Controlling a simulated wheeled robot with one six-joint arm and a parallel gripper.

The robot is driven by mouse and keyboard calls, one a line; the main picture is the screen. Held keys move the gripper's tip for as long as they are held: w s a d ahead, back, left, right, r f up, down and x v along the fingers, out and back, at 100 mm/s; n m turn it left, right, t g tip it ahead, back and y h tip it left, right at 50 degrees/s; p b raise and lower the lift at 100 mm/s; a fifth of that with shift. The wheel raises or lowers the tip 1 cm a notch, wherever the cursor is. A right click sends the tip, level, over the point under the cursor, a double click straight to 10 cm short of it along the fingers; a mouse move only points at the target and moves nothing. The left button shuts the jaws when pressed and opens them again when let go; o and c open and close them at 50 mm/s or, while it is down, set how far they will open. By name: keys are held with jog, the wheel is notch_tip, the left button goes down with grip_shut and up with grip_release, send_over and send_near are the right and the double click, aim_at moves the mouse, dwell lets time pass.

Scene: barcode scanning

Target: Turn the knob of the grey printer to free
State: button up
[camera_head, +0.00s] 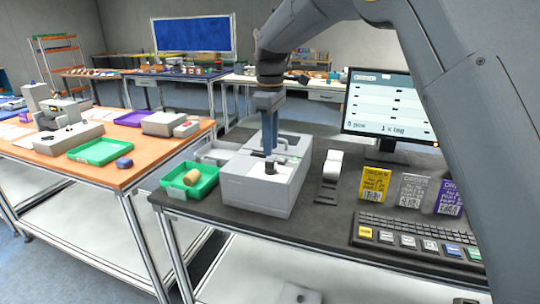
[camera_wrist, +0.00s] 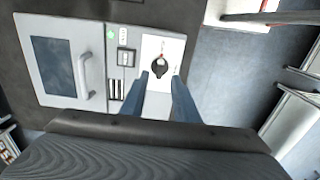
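The grey printer (camera_head: 245,190) stands on the dark table in the middle of the head view. Its top fills the upper left of the wrist view (camera_wrist: 92,14), with a dark window and a light handle. The black knob (camera_wrist: 159,67) sits on a white plate near a small red mark. In the head view a dark spot (camera_head: 270,168), likely the knob, shows just below my fingers. My gripper (camera_head: 268,153) points down over the printer top. In the wrist view its two blue fingers (camera_wrist: 160,78) are apart, with the knob between or just beyond their tips; contact cannot be told.
A green bin (camera_head: 205,188) holding a brown roll is left of the printer. An orange-topped table (camera_head: 100,170) stands across a gap at left.

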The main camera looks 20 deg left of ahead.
aim_at(271, 167)
jog(key=shift+f+p, duration=0.6)
jog(key=shift+f, duration=1.95)
grip_shut()
